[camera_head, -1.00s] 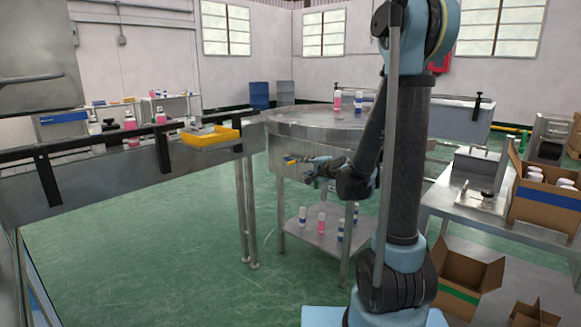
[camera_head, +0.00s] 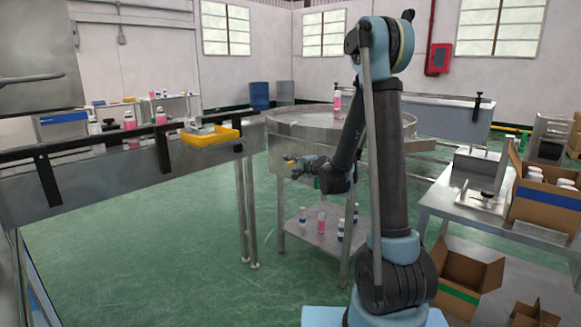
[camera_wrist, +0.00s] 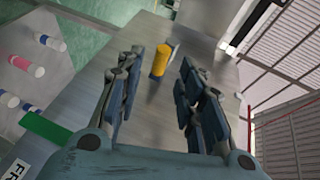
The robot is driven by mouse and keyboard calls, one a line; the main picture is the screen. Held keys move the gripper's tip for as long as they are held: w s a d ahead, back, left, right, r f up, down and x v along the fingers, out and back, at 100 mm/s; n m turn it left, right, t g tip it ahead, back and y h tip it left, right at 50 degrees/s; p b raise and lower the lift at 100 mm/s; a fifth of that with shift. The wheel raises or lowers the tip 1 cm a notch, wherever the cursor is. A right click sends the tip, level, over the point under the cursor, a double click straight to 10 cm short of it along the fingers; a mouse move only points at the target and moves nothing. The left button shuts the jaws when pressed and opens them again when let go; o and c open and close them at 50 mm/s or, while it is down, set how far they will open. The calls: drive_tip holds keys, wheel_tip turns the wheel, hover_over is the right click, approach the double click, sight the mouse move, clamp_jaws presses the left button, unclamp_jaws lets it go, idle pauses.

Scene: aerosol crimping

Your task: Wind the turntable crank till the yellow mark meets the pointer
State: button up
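The round steel turntable (camera_head: 293,143) stands in the middle of the head view, with a pink bottle (camera_head: 337,101) on top. A yellow upright grip (camera_wrist: 161,60), seemingly the crank's handle, stands out from a grey metal surface in the wrist view. My gripper (camera_wrist: 162,66) is open, its two blue-grey fingers on either side of the yellow grip with gaps showing. In the head view my gripper (camera_head: 297,168) is low at the turntable's front side. I cannot make out the pointer.
A shelf (camera_head: 312,232) with several bottles is under the turntable. A conveyor (camera_head: 110,174) with a yellow tray (camera_head: 205,139) is on the left. A steel table (camera_head: 448,205) with cartons is on the right.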

sight(292, 163)
drive_tip(key=shift+x, duration=3.4)
